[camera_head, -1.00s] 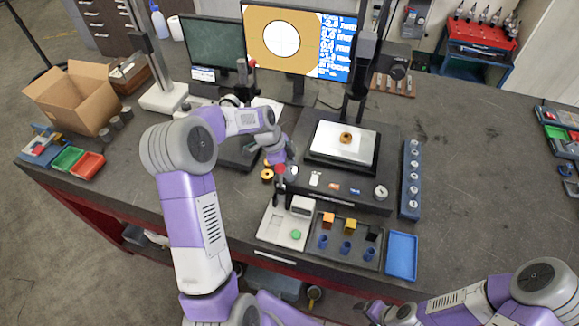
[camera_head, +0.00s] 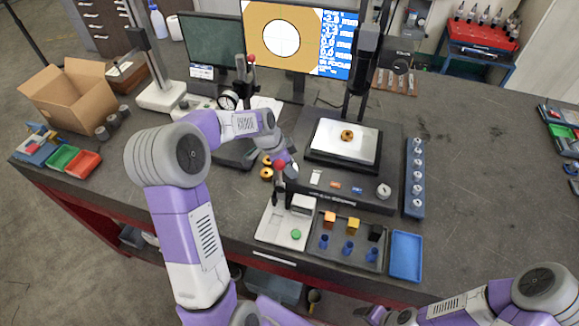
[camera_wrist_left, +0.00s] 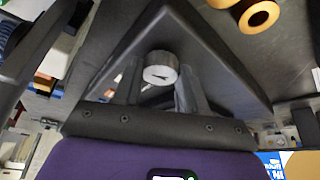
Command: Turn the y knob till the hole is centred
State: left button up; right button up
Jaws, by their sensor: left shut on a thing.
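My left gripper (camera_head: 291,170) is at the left side of the dark stage base (camera_head: 345,195). In the left wrist view its fingers (camera_wrist_left: 160,84) are shut around a round silver knob (camera_wrist_left: 160,68) with a dark mark on its face. The arm hides this knob in the head view. A brass ring-like part (camera_head: 347,135) lies on the bright stage plate (camera_head: 328,147). The monitor (camera_head: 258,60) shows an orange area with a white round hole (camera_head: 281,39), which looks near the picture's middle. My right gripper (camera_head: 372,313) is at the bottom edge, its fingers unclear.
Another silver knob (camera_head: 384,191) is on the base's front right. A rack of cylinders (camera_head: 414,180) stands right.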

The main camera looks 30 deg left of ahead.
pick_arm(q)
jog(key=o, duration=1.1)
jog(key=shift+c, duration=0.2)
jog(key=v, duration=0.7)
jog(key=shift+s+r, duration=0.15)
jog(key=shift+r, duration=0.15)
jog(key=shift+p, duration=0.3)
